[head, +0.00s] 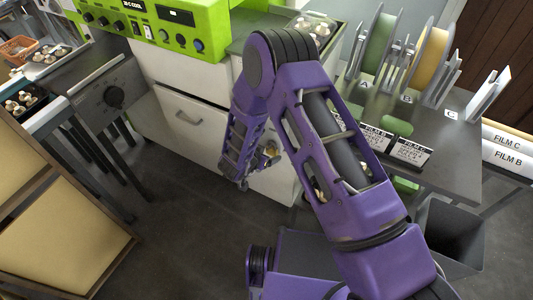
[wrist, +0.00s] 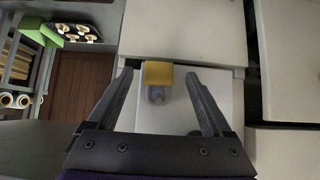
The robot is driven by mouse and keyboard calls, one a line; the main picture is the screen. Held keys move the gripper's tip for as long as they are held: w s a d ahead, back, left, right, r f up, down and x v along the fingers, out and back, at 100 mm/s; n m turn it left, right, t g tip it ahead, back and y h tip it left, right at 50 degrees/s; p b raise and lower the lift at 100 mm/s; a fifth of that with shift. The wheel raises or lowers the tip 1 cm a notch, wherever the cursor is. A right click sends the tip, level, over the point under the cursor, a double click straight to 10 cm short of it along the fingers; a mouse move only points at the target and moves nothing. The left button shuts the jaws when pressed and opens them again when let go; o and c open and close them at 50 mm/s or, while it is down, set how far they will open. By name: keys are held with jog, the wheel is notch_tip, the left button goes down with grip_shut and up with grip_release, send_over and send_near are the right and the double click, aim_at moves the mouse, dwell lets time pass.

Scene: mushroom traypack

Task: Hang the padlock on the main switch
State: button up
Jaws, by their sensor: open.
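The padlock (wrist: 158,74) has a yellow block body and a grey loop, seen against a white cabinet face in the wrist view. My gripper (wrist: 160,76) is open, with its dark fingertips on either side of the padlock and visible gaps to both. What holds the padlock up is not clear. In the head view, a small yellowish part (head: 271,151) shows beside my forearm and may be the padlock; my arm hides most of that area.
A white cabinet (head: 190,115) with a drawer handle stands below the green control panel (head: 150,25). The dark table (head: 455,160) at the right carries film reels and label cards. A wooden-framed board (head: 60,225) leans at the lower left. The floor (head: 185,240) between is clear.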

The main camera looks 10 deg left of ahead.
jog(key=p+v, duration=0.2)
jog(key=v, duration=1.5)
jog(key=shift+s+p, duration=0.15)
jog(key=shift+p, duration=0.25)
jog(key=shift+a, duration=0.1)
